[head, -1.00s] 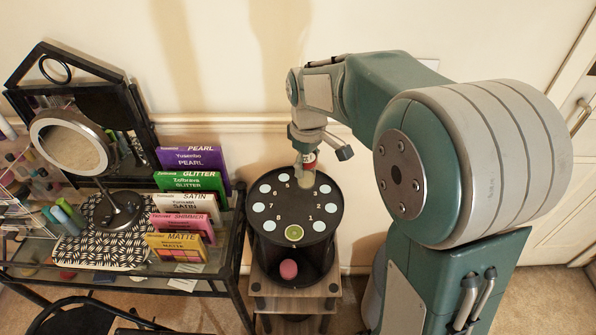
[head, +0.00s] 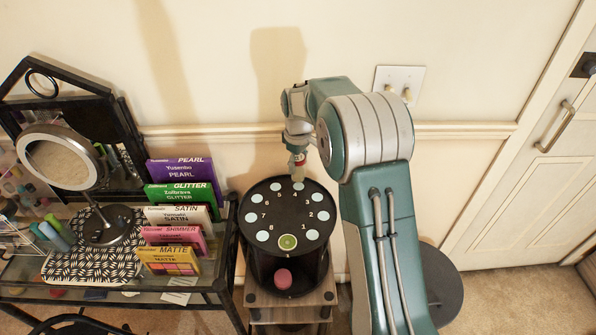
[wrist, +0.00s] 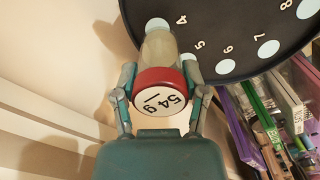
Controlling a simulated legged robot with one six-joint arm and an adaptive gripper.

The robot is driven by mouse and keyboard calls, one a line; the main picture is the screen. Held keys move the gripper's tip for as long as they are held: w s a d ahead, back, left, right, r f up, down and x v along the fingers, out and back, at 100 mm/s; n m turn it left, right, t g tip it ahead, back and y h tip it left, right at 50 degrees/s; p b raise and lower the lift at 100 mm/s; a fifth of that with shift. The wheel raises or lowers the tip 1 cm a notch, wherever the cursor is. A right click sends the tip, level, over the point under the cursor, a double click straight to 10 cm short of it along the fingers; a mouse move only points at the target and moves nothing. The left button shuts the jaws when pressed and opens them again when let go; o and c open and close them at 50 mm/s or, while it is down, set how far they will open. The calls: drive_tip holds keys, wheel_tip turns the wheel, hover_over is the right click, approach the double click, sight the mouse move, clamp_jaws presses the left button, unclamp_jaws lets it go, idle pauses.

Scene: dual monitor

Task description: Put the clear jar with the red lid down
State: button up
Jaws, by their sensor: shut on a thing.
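The clear jar (wrist: 160,47) has a red lid (wrist: 137,77) with a white top bearing black characters. My gripper (wrist: 160,95) is shut on it, with one finger on each side near the lid. In the head view my gripper (head: 298,158) points down at the back edge of a round black stand (head: 287,213), with the jar below it. The stand's top has a ring of pale numbered spots. The jar's bottom end is close to the spot by number 4 (wrist: 157,23). I cannot tell whether it touches the top.
A green disc (head: 288,242) covers the front spot. A pink rounded object (head: 283,276) sits on the stand's lower level. A glass table (head: 120,282) with upright colored boxes (head: 182,190) and a round mirror (head: 58,157) stands to the left. The wall is close behind.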

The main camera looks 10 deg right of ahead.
sight(298, 171)
drive_tip(key=f, duration=0.3)
drive_tip(key=shift+w+f, duration=0.2)
drive_tip(key=shift+f, duration=0.1)
drive_tip(key=o, duration=1.1)
drive_tip(key=shift+o, duration=0.2)
wheel_tip(298, 171, up, 12)
drive_tip(key=shift+r, duration=0.15)
drive_tip(key=s+r+m+t, duration=0.35)
drive_tip(key=s+r, duration=0.75)
drive_tip(key=s, duration=0.5)
drive_tip(key=s+f+m+t, duration=0.2)
drive_tip(key=s+m, duration=0.2)
drive_tip(key=s, duration=1.5)
drive_tip(key=shift+f, duration=0.4)
